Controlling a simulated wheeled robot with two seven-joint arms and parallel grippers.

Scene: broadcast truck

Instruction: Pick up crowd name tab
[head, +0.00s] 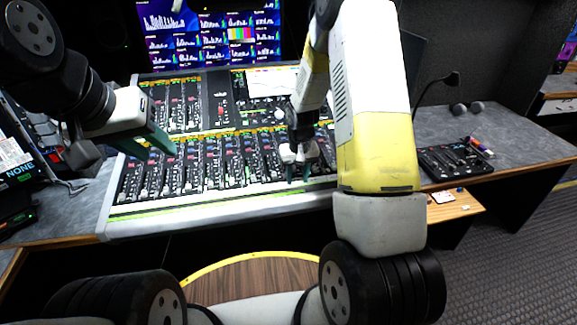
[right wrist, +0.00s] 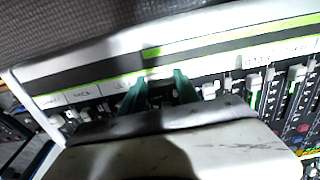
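The mixing console (head: 215,215) has a light label strip along its front edge. In the right wrist view the strip (right wrist: 85,92) carries small written name labels, too blurred to read surely, so I cannot tell which is the crowd name tab. My right gripper (head: 298,176) is over the front of the console, right of its middle. In the right wrist view its two green fingers (right wrist: 160,82) stand apart at the label strip, with no object visible between them. My left gripper (head: 150,147) hangs over the left part of the console, its green fingers apart and empty.
Monitors (head: 210,35) stand behind the console. A small black control panel (head: 457,160) and some pens (head: 480,148) lie on the right desk. A black device marked NONE (head: 20,165) is at the left. A round wooden top (head: 255,280) is in front.

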